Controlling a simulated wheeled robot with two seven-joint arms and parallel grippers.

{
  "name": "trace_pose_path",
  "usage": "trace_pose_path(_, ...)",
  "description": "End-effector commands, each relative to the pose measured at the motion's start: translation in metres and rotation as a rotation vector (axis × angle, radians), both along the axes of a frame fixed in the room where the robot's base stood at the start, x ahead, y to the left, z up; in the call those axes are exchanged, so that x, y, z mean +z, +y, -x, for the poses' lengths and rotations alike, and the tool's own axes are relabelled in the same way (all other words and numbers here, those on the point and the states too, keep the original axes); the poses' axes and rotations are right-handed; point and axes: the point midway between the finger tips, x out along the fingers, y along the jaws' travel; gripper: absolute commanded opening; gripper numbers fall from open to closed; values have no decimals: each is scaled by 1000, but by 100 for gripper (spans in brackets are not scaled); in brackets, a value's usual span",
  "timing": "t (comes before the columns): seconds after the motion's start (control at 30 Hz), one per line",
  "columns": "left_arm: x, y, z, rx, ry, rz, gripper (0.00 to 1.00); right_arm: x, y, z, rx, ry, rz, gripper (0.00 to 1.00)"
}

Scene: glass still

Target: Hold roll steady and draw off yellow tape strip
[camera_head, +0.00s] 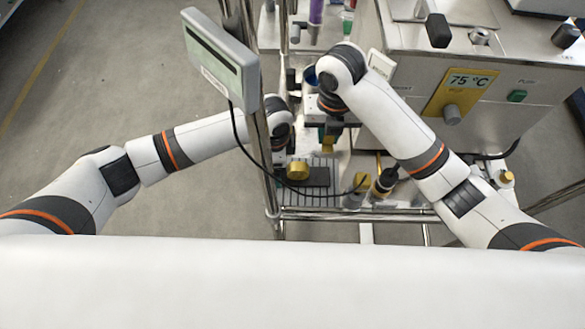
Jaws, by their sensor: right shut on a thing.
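My right gripper (331,124) points down over the cart top, below its dark wrist. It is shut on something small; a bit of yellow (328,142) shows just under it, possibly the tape. My left arm's wrist (281,122) reaches in behind the steel pole, just left of the right gripper. Its fingers are mostly hidden, so I cannot tell whether they are open or shut. A yellow-gold round piece (298,170) sits by a dark block (316,177) below both grippers; I cannot tell whether it is the tape roll.
A grey display box (218,62) on a steel pole (262,150) stands close to my left wrist, with a black cable hanging. Dark-and-gold fittings (385,183) stand at the cart's front. Floor left is clear.

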Motion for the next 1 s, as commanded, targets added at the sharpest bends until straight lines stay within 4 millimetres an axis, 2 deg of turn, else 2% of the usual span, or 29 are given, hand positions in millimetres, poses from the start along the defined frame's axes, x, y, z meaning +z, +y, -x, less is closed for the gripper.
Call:
trace_pose_path(0.03, 8, 0, 0, 0, 0, 0, 100, 9, 0, 0, 0, 0, 0, 0)
trace_pose_path(0.67, 55, 0, 0, 0, 1, 1, 100, 59, 0, 0, 0, 0, 0, 0)
trace_pose_path(1.0, 56, 0, 0, 0, 1, 0, 100, 60, 0, 0, 0, 0, 0, 0)
